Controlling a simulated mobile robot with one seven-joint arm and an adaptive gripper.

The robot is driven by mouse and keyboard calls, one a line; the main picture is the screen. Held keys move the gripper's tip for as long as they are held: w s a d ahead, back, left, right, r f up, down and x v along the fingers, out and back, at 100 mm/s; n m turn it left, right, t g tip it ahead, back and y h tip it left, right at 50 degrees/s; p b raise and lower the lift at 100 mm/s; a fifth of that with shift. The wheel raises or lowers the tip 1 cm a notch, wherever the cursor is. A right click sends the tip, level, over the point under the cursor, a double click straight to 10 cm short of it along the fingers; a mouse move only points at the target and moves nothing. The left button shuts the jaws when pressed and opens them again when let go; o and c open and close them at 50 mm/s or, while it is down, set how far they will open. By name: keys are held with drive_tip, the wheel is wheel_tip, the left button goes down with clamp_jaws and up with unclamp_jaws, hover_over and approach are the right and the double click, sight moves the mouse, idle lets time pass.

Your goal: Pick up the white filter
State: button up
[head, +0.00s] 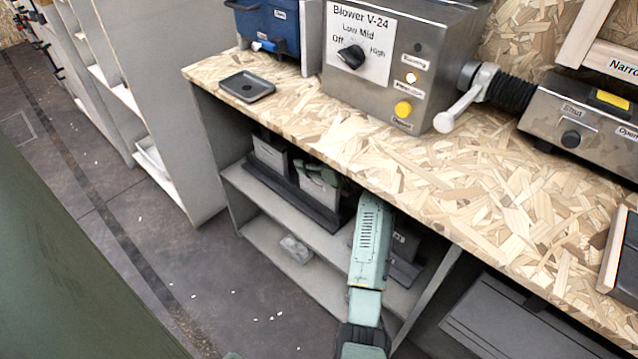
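No thing in the head view is clearly marked as the white filter. A small pale grey-white block (296,250) lies on the lower shelf under the bench; I cannot tell whether it is the filter. Light grey bins (318,190) stand in a dark tray (283,183) on the upper shelf under the bench. My green arm reaches in under the bench front. A small green part of my arm's end shows by the bins, just under the bench edge. My gripper's fingers are not clearly visible, and I cannot tell what they touch.
The chipboard bench top (440,180) overhangs the shelves. On it stand a grey blower box (395,60), a dark small tray (247,87), a blue box (268,25) and a metal slider unit (585,115). A grey cabinet (150,90) stands left, with open floor (110,215) before it.

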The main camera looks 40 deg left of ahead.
clamp_jaws()
idle(0.4)
drive_tip(key=shift+r, duration=0.15)
